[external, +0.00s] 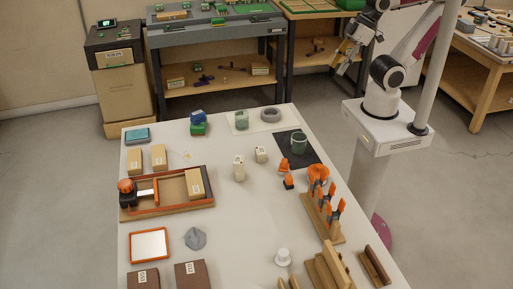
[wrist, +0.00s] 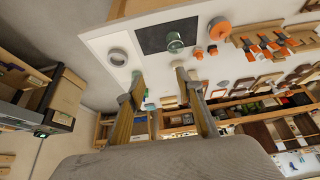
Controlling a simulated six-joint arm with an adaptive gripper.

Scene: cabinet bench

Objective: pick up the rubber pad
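A flat black square mat (external: 311,150), which may be the rubber pad, lies on the white table toward its right edge. A small teal-grey slab (external: 137,135) at the table's far left corner could also be a pad; I cannot tell. My gripper (wrist: 160,80) is open and empty. In the external view my gripper (external: 343,57) is raised, away from the table.
A grey ring (external: 270,114) lies beyond the mat. Small beige blocks (external: 239,168) stand left of it. An orange-clipped wooden rack (external: 323,217) is nearer the camera. A wooden tray (external: 167,207) is at left. The table's middle is mostly clear.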

